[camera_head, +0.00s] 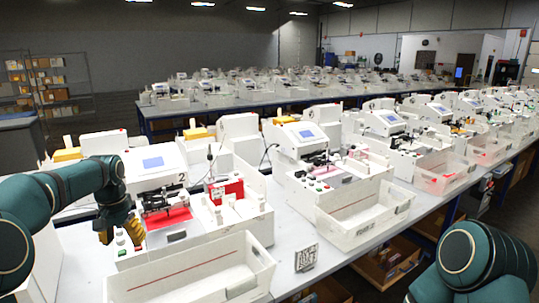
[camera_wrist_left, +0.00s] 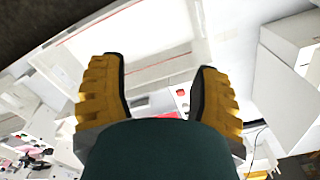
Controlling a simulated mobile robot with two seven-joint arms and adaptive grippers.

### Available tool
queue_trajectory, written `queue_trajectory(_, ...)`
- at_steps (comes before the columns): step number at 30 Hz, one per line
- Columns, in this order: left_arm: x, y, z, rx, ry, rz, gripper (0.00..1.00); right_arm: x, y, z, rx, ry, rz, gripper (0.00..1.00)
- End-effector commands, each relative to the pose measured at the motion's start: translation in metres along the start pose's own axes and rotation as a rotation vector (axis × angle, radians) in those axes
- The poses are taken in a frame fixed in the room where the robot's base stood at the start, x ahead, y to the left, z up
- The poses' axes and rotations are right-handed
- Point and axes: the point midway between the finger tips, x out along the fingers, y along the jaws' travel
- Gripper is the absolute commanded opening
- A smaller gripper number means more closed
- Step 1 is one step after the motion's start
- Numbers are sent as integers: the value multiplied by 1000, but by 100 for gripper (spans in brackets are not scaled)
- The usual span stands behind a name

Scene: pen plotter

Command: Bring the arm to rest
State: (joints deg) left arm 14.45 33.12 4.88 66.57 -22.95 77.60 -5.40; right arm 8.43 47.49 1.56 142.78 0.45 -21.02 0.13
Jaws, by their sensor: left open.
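My left gripper (camera_head: 120,228) has yellow ribbed fingers and hangs from the dark green left arm (camera_head: 50,197) at the left of the head view. It is beside the front left of the nearest plotter machine (camera_head: 152,162), above the table edge. In the left wrist view the gripper (camera_wrist_left: 158,72) is open, with its two fingers wide apart and nothing between them. A white bin lies beyond the fingertips there. My right arm (camera_head: 475,262) shows at the lower right of the head view; its gripper is out of view.
A white bin (camera_head: 135,290) stands at the table's front, with a second bin (camera_head: 330,234) to its right. The nearest machine carries a red sheet (camera_head: 168,218). A small patterned marker (camera_head: 306,258) stands on the table (camera_head: 285,254). More machines fill the rows behind.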

Motion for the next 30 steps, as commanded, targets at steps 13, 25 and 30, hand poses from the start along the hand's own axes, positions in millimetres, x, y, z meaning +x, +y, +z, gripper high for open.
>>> queue_trajectory(13,182,118,13,79,65,173,63,23,8,5,-2,-5,2,0)
queue_trajectory(25,361,253,167,-49,117,356,63,55,19,12,-4,-15,6,0)
queue_trajectory(30,385,270,231,-118,129,358,63,64,22,14,-5,-17,8,0)
